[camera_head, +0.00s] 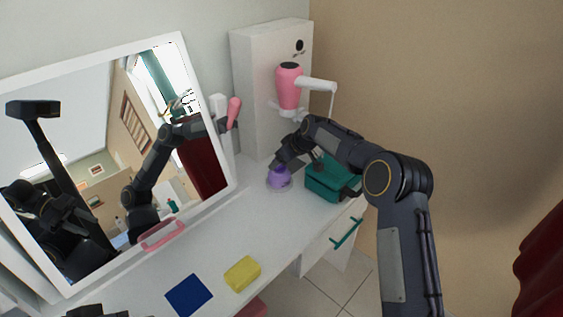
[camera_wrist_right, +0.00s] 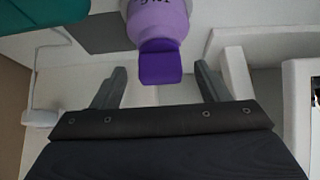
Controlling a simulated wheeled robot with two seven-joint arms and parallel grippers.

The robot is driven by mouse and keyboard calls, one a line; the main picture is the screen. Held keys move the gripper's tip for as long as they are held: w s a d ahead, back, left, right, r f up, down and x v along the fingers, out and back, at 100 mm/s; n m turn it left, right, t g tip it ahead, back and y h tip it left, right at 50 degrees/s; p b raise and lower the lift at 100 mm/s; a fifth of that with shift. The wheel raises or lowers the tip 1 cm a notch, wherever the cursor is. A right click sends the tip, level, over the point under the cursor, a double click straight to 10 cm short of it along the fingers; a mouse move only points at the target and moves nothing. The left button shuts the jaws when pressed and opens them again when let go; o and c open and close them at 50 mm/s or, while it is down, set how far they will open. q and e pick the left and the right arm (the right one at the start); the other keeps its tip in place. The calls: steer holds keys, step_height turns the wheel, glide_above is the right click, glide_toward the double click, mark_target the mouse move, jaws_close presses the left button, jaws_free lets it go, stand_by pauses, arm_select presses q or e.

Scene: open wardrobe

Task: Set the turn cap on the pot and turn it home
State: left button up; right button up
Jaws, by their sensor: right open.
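The lilac pot (camera_head: 279,183) stands near the back of the white table, on or in front of a pale round base. In the right wrist view the pot (camera_wrist_right: 157,20) shows lettering, and the darker purple cap (camera_wrist_right: 160,66) appears against it; whether it is seated cannot be told. My right gripper (camera_wrist_right: 159,70) is open, with one finger on each side of the cap and visible gaps between. In the head view my right gripper (camera_head: 280,165) is at the pot and partly hides it. A dark part at the bottom left edge may be my left gripper (camera_head: 85,311); its fingers are unclear.
A teal box (camera_head: 327,184) stands close right of the pot. A pink hair dryer (camera_head: 289,88) hangs on a white cabinet (camera_head: 262,85) behind. A large mirror (camera_head: 110,140) leans at the left. A yellow block (camera_head: 243,273) and blue square (camera_head: 189,295) lie in front. The table's middle is clear.

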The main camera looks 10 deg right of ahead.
steer(key=v, duration=0.6)
steer(key=shift+b, duration=0.35)
steer(key=shift+s, duration=0.1)
steer(key=s+d+r+m, duration=0.1)
steer(key=s+d+r, duration=0.25)
steer(key=s, duration=0.45)
steer(key=s+d+r+m+p, duration=0.1)
steer(key=s+d+r+m, duration=0.1)
steer(key=s+r, duration=0.45)
steer(key=s+d+r+m, duration=0.1)
steer(key=s+d+r, duration=0.15)
steer(key=s, duration=0.65)
steer(key=s+f+m, duration=0.2)
steer(key=s+f, duration=0.1)
steer(key=s, duration=0.9)
steer(key=s+a+f+m+p, duration=0.1)
steer(key=s+f+m, duration=0.2)
steer(key=s, duration=0.9)
steer(key=shift+s+a+f+h, duration=0.2)
steer(key=shift+s+a+h, duration=0.05)
steer(key=shift+s+h, duration=0.1)
